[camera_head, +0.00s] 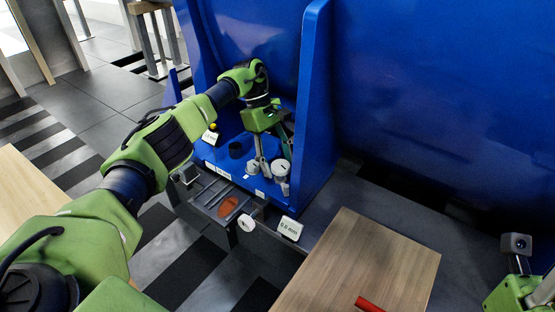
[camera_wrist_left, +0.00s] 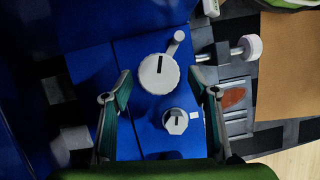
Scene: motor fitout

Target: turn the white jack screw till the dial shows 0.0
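A white round knob on a short shaft, which looks like the jack screw (camera_head: 246,223), sticks out at the front of the blue base; the left wrist view shows it at the right (camera_wrist_left: 252,47). A small white display (camera_head: 290,228) beside it appears to read 0.0 mm. My left gripper (camera_head: 272,165) is open, pointing down over the blue base. In the left wrist view its fingers (camera_wrist_left: 160,78) stand apart on either side of a white round part with a black mark (camera_wrist_left: 159,76); contact cannot be told. My right gripper (camera_head: 540,290) is cut off at the lower right.
A smaller white hexagonal part (camera_wrist_left: 175,121) stands near the round one. A second small display (camera_head: 210,137) with a yellow top sits at the left of the blue base. Tall blue walls (camera_head: 312,90) rise around it. A wooden board (camera_head: 370,260) with a red object (camera_head: 367,304) lies in front.

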